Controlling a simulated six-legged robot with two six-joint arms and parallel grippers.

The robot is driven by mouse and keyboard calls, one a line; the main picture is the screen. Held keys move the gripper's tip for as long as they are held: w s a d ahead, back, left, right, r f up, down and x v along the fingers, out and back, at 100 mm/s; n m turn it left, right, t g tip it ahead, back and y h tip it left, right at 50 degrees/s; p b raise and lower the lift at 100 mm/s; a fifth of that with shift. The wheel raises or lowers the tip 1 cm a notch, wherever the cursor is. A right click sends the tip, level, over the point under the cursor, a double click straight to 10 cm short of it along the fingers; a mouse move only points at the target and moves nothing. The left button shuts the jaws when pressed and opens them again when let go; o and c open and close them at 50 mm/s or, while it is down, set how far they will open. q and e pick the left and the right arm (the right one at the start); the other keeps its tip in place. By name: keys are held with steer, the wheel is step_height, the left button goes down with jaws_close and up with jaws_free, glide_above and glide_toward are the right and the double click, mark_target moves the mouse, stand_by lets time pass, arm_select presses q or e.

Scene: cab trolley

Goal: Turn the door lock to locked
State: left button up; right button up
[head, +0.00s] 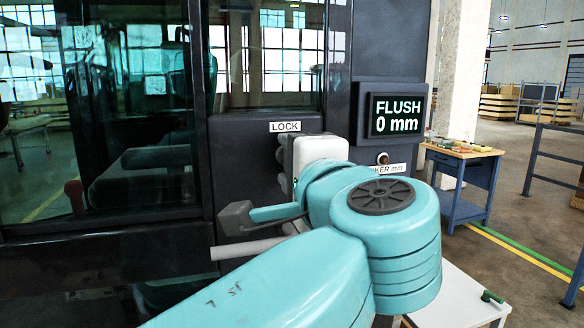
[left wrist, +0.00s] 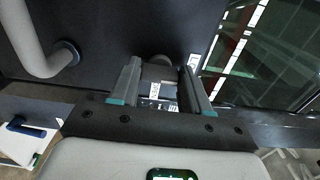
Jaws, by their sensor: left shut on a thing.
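The door lock sits on the dark cab panel below a white LOCK label (head: 285,127). In the head view my left wrist and arm cover the lock. In the left wrist view the grey lock knob (left wrist: 158,74) stands between the two fingers of my left gripper (left wrist: 161,66), which is shut on it. Small white markings show between the fingers below the knob. I cannot read the lock's turned position. In the head view the left fingers are mostly hidden behind the pale wrist. My right gripper is not in view.
A screen (head: 397,115) reads FLUSH 0 mm, right of the lock. A grey bar handle (left wrist: 38,40) stands out from the panel. Large glass panes (head: 120,100) are at the left. A blue-legged workbench (head: 462,180) stands behind right. A white surface (head: 462,300) is low right.

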arm_select(q)
steer(key=shift+r, duration=0.15)
stand_by(0.4)
steer(key=o, duration=1.1)
steer(key=shift+w, duration=0.1)
steer(key=shift+c, duration=0.2)
steer(key=shift+d+f, duration=0.1)
steer(key=shift+f, duration=0.1)
